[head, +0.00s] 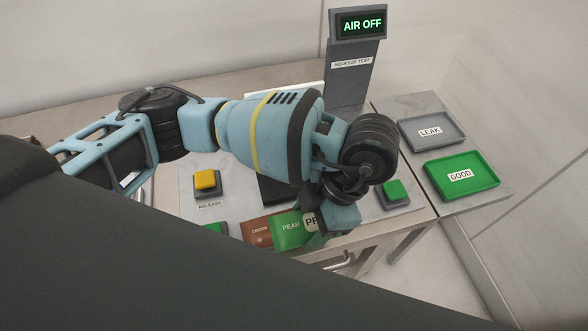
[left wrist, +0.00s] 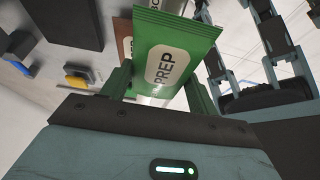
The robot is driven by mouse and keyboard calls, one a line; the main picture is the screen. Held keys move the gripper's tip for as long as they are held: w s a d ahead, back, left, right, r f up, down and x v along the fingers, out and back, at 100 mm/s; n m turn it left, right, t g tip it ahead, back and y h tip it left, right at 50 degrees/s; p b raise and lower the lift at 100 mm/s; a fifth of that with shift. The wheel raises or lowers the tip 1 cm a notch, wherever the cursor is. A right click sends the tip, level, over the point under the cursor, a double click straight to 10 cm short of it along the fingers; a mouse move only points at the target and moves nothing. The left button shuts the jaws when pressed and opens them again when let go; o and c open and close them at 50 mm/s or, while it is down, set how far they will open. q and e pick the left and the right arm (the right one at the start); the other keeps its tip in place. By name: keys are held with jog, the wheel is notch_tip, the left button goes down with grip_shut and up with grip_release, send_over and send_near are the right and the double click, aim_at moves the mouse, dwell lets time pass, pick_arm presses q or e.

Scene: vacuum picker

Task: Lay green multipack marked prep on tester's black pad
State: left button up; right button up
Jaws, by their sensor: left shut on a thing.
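My left gripper (head: 318,228) is shut on this pack, near the front edge of the bench. The fingers (left wrist: 158,88) stand on both sides of it. The black pad (head: 276,190) lies behind, mostly hidden by my left arm. A dark slab, probably this pad, shows in the left wrist view (left wrist: 68,20).
A brown pack (head: 257,233) marked COCOA is beside the green one. A yellow RELEASE button (head: 206,181) and a green button (head: 396,191) flank the pad. The AIR OFF display (head: 361,25) stands behind. LEAK (head: 449,143) and GOOD (head: 486,184) trays are at right.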

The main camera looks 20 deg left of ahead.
pick_arm(q)
jog(key=w+a, duration=0.2)
jog(key=w, duration=0.2)
jog(key=w+a+f, duration=0.1)
jog(key=w+a, duration=0.1)
jog(key=w, duration=0.2)
jog(key=w+a, duration=0.2)
jog(key=w, duration=0.3)
jog(key=shift+a+f+b, duration=0.15)
jog(key=shift+a+b, duration=0.15)
jog(key=shift+b, duration=0.1)
jog(key=f, duration=0.2)
jog(key=shift+w+a+f, duration=0.25)
jog(key=shift+w+f, duration=0.1)
jog(key=shift+f, duration=0.45)
jog(key=shift+f, duration=0.2)
jog(key=o, duration=1.1)
jog(key=v, duration=1.2)
jog(key=shift+d+r, duration=0.1)
jog(key=shift+r, duration=0.05)
